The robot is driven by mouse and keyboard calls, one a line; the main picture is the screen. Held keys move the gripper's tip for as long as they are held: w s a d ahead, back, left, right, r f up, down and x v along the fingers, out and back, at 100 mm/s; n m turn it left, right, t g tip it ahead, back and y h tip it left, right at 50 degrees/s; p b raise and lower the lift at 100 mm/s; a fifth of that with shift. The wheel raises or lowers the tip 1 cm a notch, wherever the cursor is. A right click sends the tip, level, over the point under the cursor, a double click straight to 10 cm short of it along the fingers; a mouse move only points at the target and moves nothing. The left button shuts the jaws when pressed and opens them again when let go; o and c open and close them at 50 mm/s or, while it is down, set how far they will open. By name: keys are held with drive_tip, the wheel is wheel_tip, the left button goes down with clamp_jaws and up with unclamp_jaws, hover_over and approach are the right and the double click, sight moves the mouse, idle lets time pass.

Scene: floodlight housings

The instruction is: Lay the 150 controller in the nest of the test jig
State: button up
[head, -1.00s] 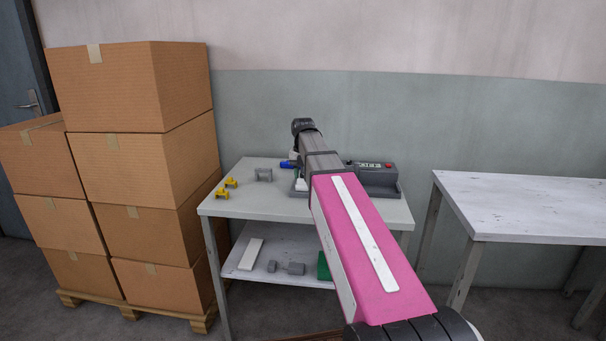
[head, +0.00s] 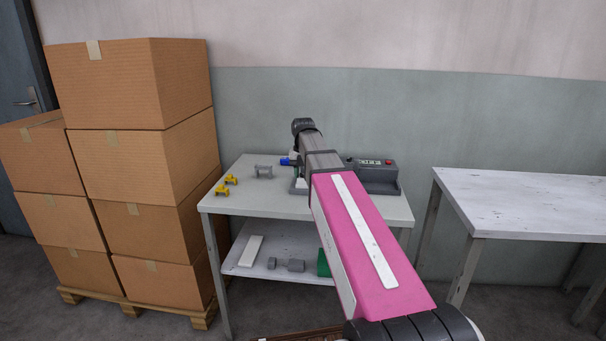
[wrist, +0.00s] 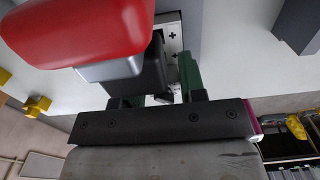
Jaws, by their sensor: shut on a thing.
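My gripper (wrist: 160,100) is at the back of the small table in the head view, over the left part of the test jig (head: 378,178). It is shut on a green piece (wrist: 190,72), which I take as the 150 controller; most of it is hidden. A bit of green also shows under my gripper in the head view. A pale plate with dark crosses (wrist: 172,40) lies beyond the fingers. A large red rounded part (wrist: 75,30) on a grey and black body stands close beside the fingers. The nest is hidden by my arm and these parts.
Yellow brackets (head: 226,185) and a grey bracket (head: 264,171) lie left on the table. The lower shelf (head: 285,245) holds a white bar, grey blocks and a green block. Stacked cartons (head: 140,180) stand left; a bare white table (head: 530,205) stands right.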

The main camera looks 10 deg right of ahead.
drive_tip(key=o, duration=1.1)
drive_tip(key=shift+r, duration=0.1)
